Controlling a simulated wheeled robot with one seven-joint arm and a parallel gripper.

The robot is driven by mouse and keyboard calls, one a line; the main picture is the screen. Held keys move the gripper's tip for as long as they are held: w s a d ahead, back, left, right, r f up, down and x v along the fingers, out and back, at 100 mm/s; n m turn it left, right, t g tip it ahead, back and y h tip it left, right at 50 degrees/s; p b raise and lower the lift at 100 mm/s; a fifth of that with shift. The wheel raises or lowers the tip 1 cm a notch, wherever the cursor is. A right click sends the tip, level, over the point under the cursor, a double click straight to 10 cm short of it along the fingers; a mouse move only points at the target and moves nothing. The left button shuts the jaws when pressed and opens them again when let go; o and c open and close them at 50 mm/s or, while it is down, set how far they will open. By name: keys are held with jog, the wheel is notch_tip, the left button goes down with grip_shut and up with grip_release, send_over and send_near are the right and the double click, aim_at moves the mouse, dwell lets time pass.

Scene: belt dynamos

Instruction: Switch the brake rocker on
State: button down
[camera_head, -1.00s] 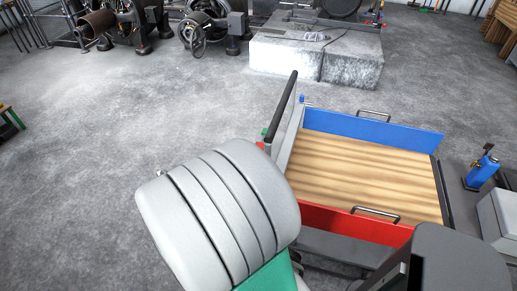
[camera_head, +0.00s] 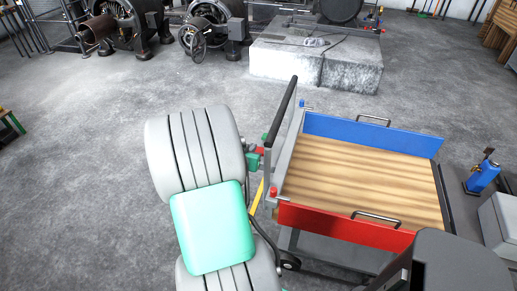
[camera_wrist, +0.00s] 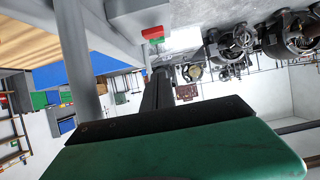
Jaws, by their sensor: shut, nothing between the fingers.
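The brake rocker (camera_wrist: 153,34) shows in the wrist view as a small red and green piece on the end of a grey box. Which half is pressed in, I cannot tell. In the head view, small red and green parts (camera_head: 259,150) show beside the cart's black handle, partly hidden by my arm. My gripper (camera_wrist: 160,73) is shut and empty in the wrist view, its dark fingers pointing toward the area just below the rocker. A gap shows between the fingertips and the rocker in that picture; the depth is unclear.
The cart (camera_head: 350,172) has a wooden deck, a blue far board and a red near board. Its black handle (camera_head: 281,109) rises at the left. A blue jack (camera_head: 484,176) stands to the right.

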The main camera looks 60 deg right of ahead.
send_over(259, 148)
jog(key=s+a, duration=0.1)
jog(key=a, duration=0.2)
notch_tip(259, 148, down, 4)
jog(key=shift+s+d, duration=0.15)
notch_tip(259, 148, down, 4)
jog(key=shift+d+r+p, duration=0.15)
jog(key=shift+r+p, duration=0.05)
jog(key=shift+p, duration=0.1)
jog(key=shift+f, duration=0.4)
